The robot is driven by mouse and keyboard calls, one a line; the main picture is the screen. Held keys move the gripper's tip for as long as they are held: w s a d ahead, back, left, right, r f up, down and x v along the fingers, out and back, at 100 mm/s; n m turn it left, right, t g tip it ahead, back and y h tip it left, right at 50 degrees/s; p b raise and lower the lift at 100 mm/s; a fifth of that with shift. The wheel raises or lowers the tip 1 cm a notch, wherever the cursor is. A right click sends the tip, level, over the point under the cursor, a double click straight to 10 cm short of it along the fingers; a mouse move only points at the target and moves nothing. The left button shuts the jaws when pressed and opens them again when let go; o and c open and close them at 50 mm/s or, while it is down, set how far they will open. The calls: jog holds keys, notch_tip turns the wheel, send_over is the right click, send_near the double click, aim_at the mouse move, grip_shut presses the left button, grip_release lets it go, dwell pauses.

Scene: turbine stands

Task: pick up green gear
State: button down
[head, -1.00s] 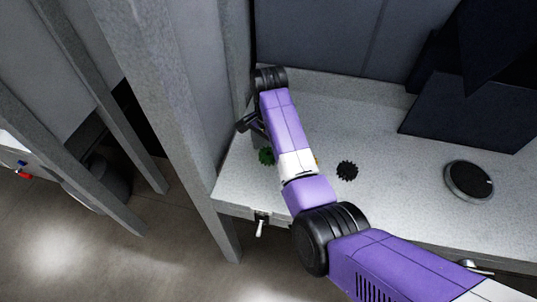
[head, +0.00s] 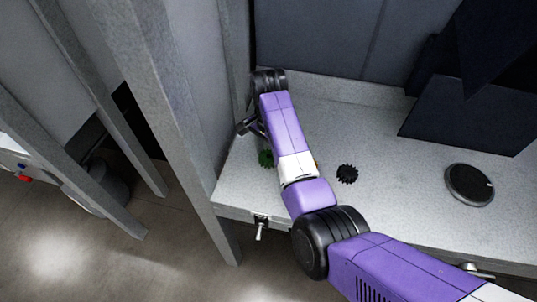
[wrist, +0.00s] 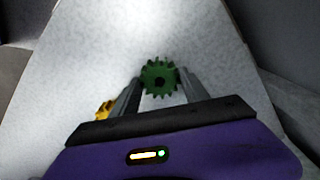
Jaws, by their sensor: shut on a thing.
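The green gear (wrist: 158,77) is a small toothed disc with a dark centre hole. In the wrist view it sits between the two fingertips of my gripper (wrist: 160,82), which is shut on it. In the head view the green gear (head: 266,158) shows beside my arm, near the left end of the grey bench (head: 400,190). My arm hides part of it and most of the gripper there. I cannot tell whether the gear touches the bench.
A yellow gear (wrist: 104,109) lies left of the fingers in the wrist view. A black gear (head: 347,173) and a round black disc (head: 469,184) are on the bench to the right. A grey post (head: 180,120) stands close on the left. Dark panels (head: 465,110) stand at the back right.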

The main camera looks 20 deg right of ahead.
jog(key=shift+r, duration=0.75)
notch_tip(320, 180, up, 14)
jog(key=p, duration=0.7)
notch_tip(320, 180, up, 4)
send_over(268, 156)
jog(key=shift+d+r, duration=0.1)
jog(key=shift+r, duration=0.05)
jog(key=c, duration=1.3)
grip_release()
grip_shut()
